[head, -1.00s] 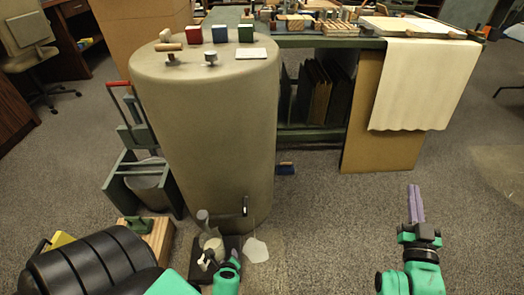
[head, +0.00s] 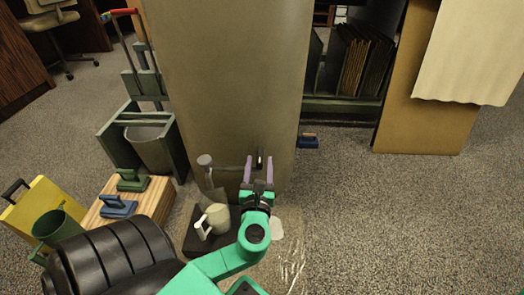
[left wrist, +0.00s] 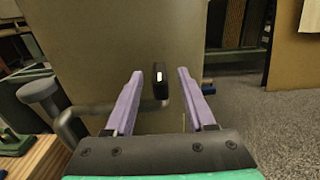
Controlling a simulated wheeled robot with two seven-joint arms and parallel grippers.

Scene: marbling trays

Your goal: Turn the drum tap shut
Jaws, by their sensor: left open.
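The drum (head: 225,85) is a large beige-grey cylinder standing on the carpet. Its tap is a grey pipe (head: 228,168) low on the front with a black lever handle (head: 261,160). In the left wrist view the black handle (left wrist: 160,80) stands upright, seen between my fingers and beyond their tips. My left gripper (head: 259,163) is open, its purple fingers either side of the handle in the picture; it also shows in the left wrist view (left wrist: 160,76). I cannot tell whether a finger touches it. A cream jug (head: 217,217) stands beneath the spout. My right gripper is out of view.
The jug stands on a dark mat (head: 194,240). A wooden block (head: 152,193) with green and blue handled tools is to the left, beside a yellow dustpan (head: 42,205). A green stand (head: 172,140) holds a grey bucket.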

